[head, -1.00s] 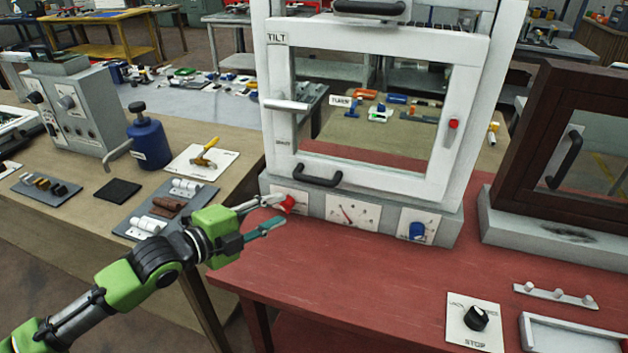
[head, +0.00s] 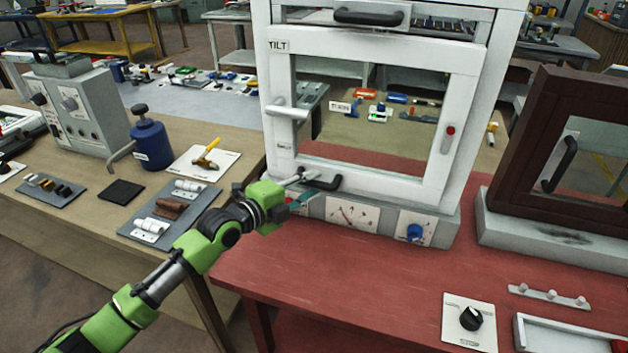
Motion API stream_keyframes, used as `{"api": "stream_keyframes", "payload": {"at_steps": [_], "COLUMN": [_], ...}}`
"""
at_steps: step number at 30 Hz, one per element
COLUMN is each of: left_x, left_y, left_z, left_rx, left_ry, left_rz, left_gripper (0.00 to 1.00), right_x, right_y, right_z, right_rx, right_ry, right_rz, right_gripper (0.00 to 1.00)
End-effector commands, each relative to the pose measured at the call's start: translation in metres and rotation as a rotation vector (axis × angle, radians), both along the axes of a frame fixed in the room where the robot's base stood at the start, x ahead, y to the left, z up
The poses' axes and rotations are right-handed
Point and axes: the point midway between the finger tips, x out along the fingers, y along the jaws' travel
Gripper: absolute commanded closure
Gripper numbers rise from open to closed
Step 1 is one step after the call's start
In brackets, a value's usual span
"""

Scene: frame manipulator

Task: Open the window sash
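The window sash (head: 375,176) is a white frame around a clear pane, set upright in a larger white frame. A black pull handle (head: 331,185) is on its bottom rail, and a light lever (head: 287,110) is on its left stile beneath a "TILT" label. My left gripper (head: 306,189) is open at the left end of the black handle, its grey finger above and its teal finger below. It partly covers that end, and I cannot tell whether it touches. The sash looks closed at the bottom. My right gripper is not in view.
The grey base (head: 376,226) under the window carries a gauge and a blue knob (head: 414,232). A dark brown framed window (head: 560,165) stands to the right. The red table between is clear.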

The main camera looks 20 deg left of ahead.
Motion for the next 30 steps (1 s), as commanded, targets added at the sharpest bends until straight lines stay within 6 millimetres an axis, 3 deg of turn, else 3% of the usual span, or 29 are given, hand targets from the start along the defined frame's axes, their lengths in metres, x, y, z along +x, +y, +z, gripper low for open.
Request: {"api": "stream_keyframes", "payload": {"at_steps": [6,15,19,30], "left_x": [0.014,0.016,0.016,0.014], "left_y": [-0.007,-0.008,-0.007,-0.009], "left_z": [-0.003,-0.004,-0.004,-0.004], "left_rx": [0.001,0.001,0.001,0.0], "left_ry": [0.0,0.0,0.0,0.003], "left_rz": [0.0,0.0,0.0,0.005], "left_gripper": [0.7,0.7,1.0,1.0], "right_x": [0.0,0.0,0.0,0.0], "right_y": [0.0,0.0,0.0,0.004], "right_z": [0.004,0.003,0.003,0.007], "right_rx": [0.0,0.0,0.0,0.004], "right_ry": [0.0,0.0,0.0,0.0], "right_rz": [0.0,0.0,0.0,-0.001], "right_gripper": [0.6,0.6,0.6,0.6]}}
